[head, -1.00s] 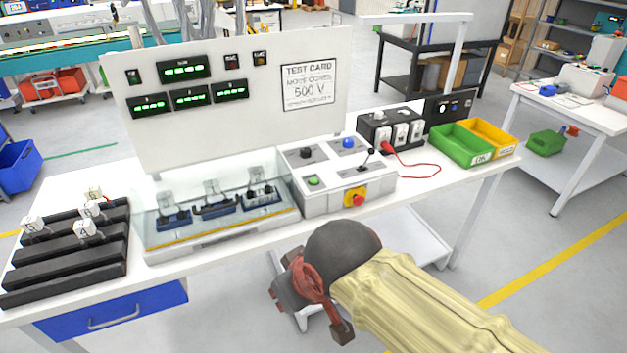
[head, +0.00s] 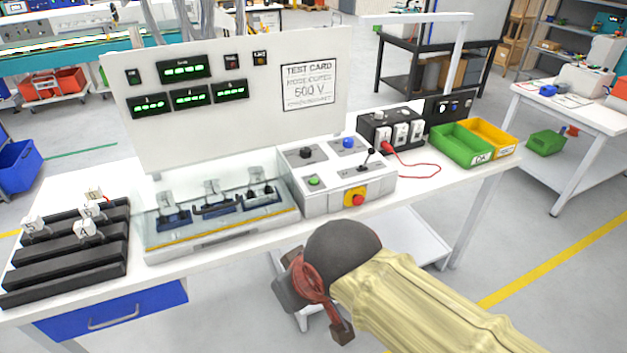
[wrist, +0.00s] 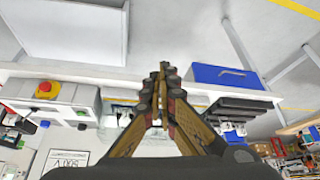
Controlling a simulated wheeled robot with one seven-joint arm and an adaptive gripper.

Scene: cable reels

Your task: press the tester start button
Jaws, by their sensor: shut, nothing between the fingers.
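The tester control box (head: 335,185) stands on the white bench. A green button (head: 313,181) is on the left of its sloped top, and a blue button (head: 348,143) is further back. A red emergency stop (head: 355,198) on a yellow base is on its front face. I cannot read which button is marked start. My gripper (wrist: 163,70) is shut and empty in the wrist view. It is apart from the box, in front of the bench edge. In the head view my gripper (head: 318,285) is below and in front of the box, partly hidden by my arm.
A clear-lidded test fixture (head: 220,225) sits left of the box, and black racks (head: 70,260) with white plugs are further left. Right of the box are a black socket unit (head: 395,130), a red cable, a green bin (head: 460,145) and a yellow bin (head: 490,135). A lever (head: 367,157) rises from the box.

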